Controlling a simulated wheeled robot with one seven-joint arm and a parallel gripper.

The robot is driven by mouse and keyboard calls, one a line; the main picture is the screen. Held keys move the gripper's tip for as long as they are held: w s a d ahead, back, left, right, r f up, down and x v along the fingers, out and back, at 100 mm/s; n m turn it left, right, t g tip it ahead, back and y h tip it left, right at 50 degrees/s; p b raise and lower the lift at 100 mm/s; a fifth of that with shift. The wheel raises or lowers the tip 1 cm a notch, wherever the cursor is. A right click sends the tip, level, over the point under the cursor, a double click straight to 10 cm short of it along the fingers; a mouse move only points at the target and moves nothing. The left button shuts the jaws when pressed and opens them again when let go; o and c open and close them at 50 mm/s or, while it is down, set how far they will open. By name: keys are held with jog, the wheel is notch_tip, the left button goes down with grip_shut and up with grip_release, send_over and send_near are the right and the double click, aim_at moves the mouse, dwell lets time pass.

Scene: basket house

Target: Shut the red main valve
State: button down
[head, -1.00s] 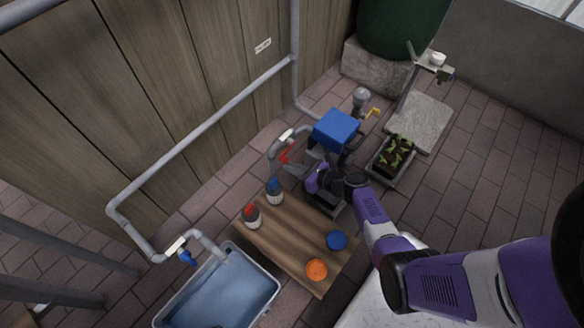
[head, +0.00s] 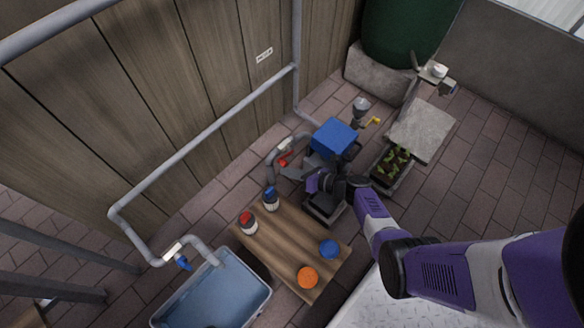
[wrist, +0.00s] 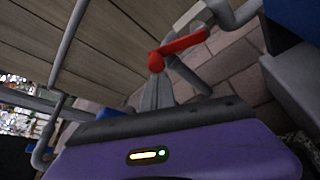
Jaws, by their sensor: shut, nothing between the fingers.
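The red valve lever (head: 286,160) is on the grey pipe beside the blue box, near the wooden wall. In the wrist view the red lever (wrist: 182,44) runs from upper right to lower left, and its lower left end is at the fingertips. My gripper (head: 287,170) reaches in from the right, with its grey fingers close to the lever. In the wrist view my gripper (wrist: 156,68) is shut and empty, its tips overlapping the lever's end. I cannot tell whether they touch it.
A blue box (head: 334,138) stands just right of the lever. A wooden table (head: 282,240) with jars and coloured discs is in front. A blue-handled tap (head: 182,263) hangs over a water tub (head: 262,290). A planter (head: 378,183) stands to the right.

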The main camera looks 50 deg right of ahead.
jog(key=shift+w+d+r+m+y+p, duration=0.1)
jog(key=shift+d+r+m+y+p, duration=0.15)
jog(key=shift+r+m, duration=0.3)
jog(key=shift+d+r+m+y+p, duration=0.1)
jog(key=shift+d+r+m+y, duration=0.05)
jog(key=shift+r+m+y, duration=0.3)
jog(key=shift+d+r+m+t+y+b, duration=0.35)
jog(key=shift+d+r+m+t+y, duration=0.15)
jog(key=shift+d+r+m, duration=0.5)
jog(key=shift+d+r+m+t+y+b, duration=0.4)
jog(key=shift+d+r+m, duration=0.4)
jog(key=shift+d+m, duration=0.4)
jog(key=shift+a, duration=0.15)
